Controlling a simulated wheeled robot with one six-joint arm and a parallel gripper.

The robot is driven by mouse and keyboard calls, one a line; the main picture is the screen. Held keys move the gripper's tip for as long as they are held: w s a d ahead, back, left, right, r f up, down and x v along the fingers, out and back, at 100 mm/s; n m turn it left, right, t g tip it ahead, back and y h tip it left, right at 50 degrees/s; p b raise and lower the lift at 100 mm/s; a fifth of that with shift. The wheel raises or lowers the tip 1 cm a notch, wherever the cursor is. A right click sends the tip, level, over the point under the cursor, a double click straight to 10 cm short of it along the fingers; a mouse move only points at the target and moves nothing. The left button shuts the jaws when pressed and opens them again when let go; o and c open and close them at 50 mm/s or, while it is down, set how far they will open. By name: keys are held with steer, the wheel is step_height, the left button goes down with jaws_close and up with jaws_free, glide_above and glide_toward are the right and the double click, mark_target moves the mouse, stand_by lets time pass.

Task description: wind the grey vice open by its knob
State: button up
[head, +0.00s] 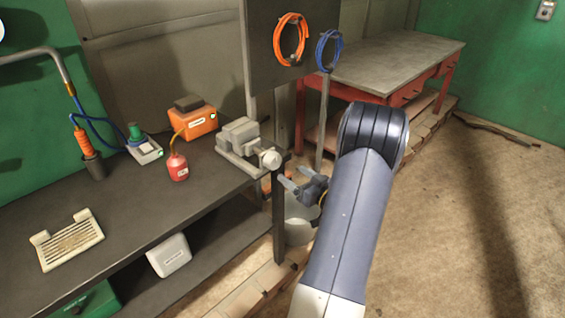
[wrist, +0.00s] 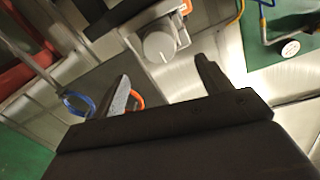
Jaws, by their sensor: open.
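The grey vice (head: 238,136) sits at the right end of the dark workbench. Its round pale knob (head: 270,158) faces the bench's right end, towards my gripper (head: 290,177). My gripper is open and empty, a short way right of and below the knob in the head view. In the wrist view the knob (wrist: 158,46) shows ahead of the gap between the fingers (wrist: 162,78), apart from both. Part of the vice (wrist: 165,16) shows behind the knob there, its far side cut off by the picture's top edge.
On the workbench (head: 130,215) stand a red can (head: 177,167), an orange box (head: 193,122), a small device (head: 144,150) and a slatted tray (head: 68,241). A dark panel with orange (head: 291,39) and blue coils (head: 329,50) stands behind the vice. A pale bucket (head: 299,226) is below my gripper.

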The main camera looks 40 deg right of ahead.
mark_target(276, 162)
steer(key=w+p, duration=0.1)
steer(key=w, duration=0.8)
steer(key=shift+a+p, duration=0.1)
steer(key=shift+p, duration=0.2)
steer(key=shift+c, duration=0.2)
steer(key=c, duration=0.9)
